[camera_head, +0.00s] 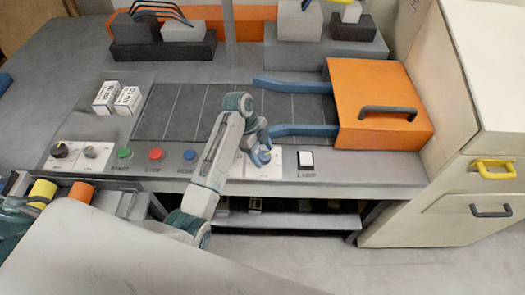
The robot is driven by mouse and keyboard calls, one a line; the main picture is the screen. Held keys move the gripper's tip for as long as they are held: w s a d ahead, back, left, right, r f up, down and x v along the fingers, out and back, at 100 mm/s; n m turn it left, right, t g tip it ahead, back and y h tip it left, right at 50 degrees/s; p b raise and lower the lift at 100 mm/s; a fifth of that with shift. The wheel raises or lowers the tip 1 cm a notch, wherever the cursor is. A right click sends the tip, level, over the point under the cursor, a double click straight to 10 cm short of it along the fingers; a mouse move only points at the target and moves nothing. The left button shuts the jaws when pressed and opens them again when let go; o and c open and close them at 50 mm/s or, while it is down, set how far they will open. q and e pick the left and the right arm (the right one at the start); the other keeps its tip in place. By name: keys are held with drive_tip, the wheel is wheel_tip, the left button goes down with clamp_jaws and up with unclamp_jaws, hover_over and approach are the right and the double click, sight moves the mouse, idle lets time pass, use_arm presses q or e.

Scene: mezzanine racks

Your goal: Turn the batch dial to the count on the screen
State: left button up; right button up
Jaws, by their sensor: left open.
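My left gripper (262,158) is open and points down over a white plate (290,165) on the front panel, right of the blue button. The gripper covers much of this plate, so I cannot tell whether a dial sits there or whether the fingers touch anything. A black dial (60,150) on a white plate stands at the panel's far left. A smaller pale knob (91,152) is beside it. Their labels are too small to read. I cannot make out a screen with a count. My right gripper is not in view.
Green (124,153), red (156,154) and blue (190,155) buttons line the panel. A lamp switch (306,159) sits to the right. An orange hood (375,85) with blue guide rails (295,130) covers the belt's end. Two small white boxes (106,97) stand at left.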

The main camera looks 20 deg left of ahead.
use_arm(q)
drive_tip(key=shift+f, duration=0.2)
drive_tip(key=shift+c, duration=0.4)
drive_tip(key=c, duration=0.9)
